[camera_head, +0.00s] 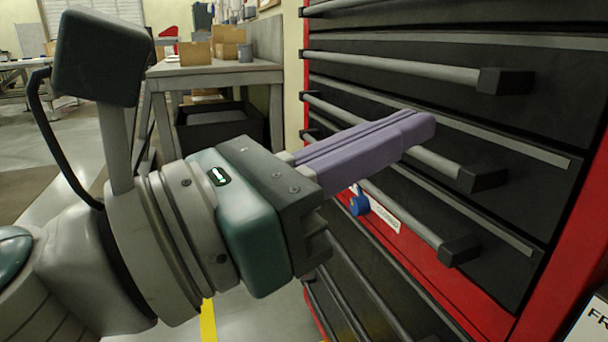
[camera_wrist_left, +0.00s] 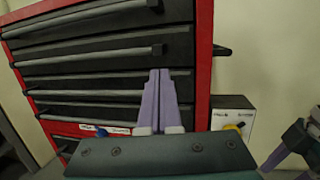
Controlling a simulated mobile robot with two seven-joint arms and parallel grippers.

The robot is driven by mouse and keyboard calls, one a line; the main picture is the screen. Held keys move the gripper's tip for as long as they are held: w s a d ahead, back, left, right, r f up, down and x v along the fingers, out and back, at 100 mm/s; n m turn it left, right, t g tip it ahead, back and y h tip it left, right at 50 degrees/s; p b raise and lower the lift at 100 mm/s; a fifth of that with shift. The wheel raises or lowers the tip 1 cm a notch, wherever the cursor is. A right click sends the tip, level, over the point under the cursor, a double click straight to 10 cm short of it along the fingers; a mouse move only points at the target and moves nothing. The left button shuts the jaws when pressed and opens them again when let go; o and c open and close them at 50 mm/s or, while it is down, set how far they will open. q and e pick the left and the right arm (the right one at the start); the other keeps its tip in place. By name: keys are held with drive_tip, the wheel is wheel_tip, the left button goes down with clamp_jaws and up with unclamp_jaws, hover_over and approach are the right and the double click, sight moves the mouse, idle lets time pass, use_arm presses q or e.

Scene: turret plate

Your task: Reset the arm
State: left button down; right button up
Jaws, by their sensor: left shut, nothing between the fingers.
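My left gripper (camera_head: 425,125) is shut and empty. Its purple fingers lie together and point at the front of a red and black tool cabinet (camera_head: 568,262). In the head view the fingertips overlap a grey drawer handle (camera_head: 440,162); I cannot tell whether they touch it. In the left wrist view the closed fingers (camera_wrist_left: 160,72) stand in front of the drawers, near the cabinet's right side. The drawers look shut. A purple-fingered gripper (camera_wrist_left: 285,150), likely my right one, shows partly at the right edge there; its jaw state is unclear.
A blue knob (camera_head: 359,204) and a white label sit on the cabinet's red strip. A grey workbench (camera_head: 190,75) with cardboard boxes (camera_head: 228,36) stands behind my left arm. A white box with a yellow button (camera_wrist_left: 232,128) is right of the cabinet. Open floor lies at the left.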

use_arm(q)
drive_tip(key=w+a+r+n+t+y+p, duration=0.3)
drive_tip(key=a+r+n+t+y+p, duration=0.75)
drive_tip(key=n, duration=0.65)
drive_tip(key=a+f+n+g+y+p, duration=0.1)
drive_tip(key=a+n+g+y+p, duration=0.45)
drive_tip(key=a+n, duration=0.7)
drive_tip(key=s+a+f+n+g+y+p, duration=0.1)
drive_tip(key=s+a+f+n+g+p, duration=0.1)
drive_tip(key=s+n+g+p, duration=1.4)
drive_tip(key=s+r+t+p, duration=0.2)
drive_tip(key=r+p, duration=1.4)
drive_tip(key=r, duration=0.2)
drive_tip(key=s+r+t+p, duration=0.2)
drive_tip(key=r+p, duration=1.5)
drive_tip(key=r, duration=0.1)
drive_tip(key=shift+n+t, duration=0.35)
drive_tip(key=shift+t, duration=0.05)
